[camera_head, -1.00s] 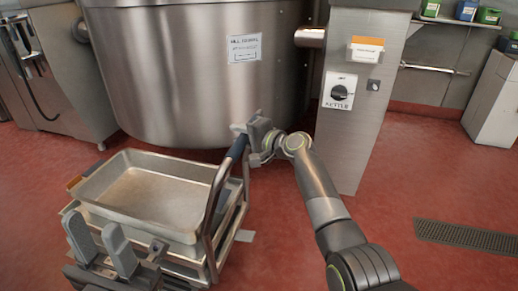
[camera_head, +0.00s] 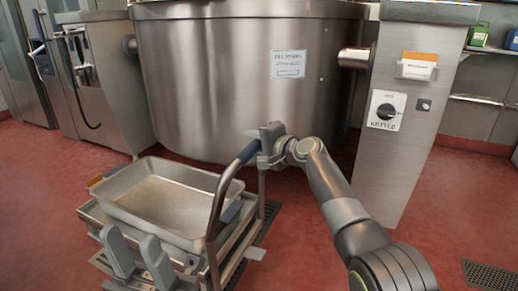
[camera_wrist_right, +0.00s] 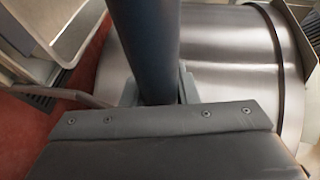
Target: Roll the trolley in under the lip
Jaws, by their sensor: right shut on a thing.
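The trolley (camera_head: 213,246) stands on the red floor in front of the kettle, with a shallow, empty metal pan (camera_head: 165,201) on top. Its push handle (camera_head: 222,192) rises on the right side. My right gripper (camera_head: 268,145) is shut on the dark grip at the top of the handle, and the dark bar (camera_wrist_right: 146,45) fills the right wrist view. The big steel kettle (camera_head: 225,95) is behind the trolley; its lip (camera_head: 250,9) runs along the top of the head view. My left gripper (camera_head: 137,258) is open and empty in front of the pan.
A steel pillar with a kettle knob (camera_head: 386,112) stands right of the kettle. A steel unit with a hose (camera_head: 99,95) stands on the left. Floor drain grates lie under the trolley and at the lower right (camera_head: 490,274). Red floor is open at the right.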

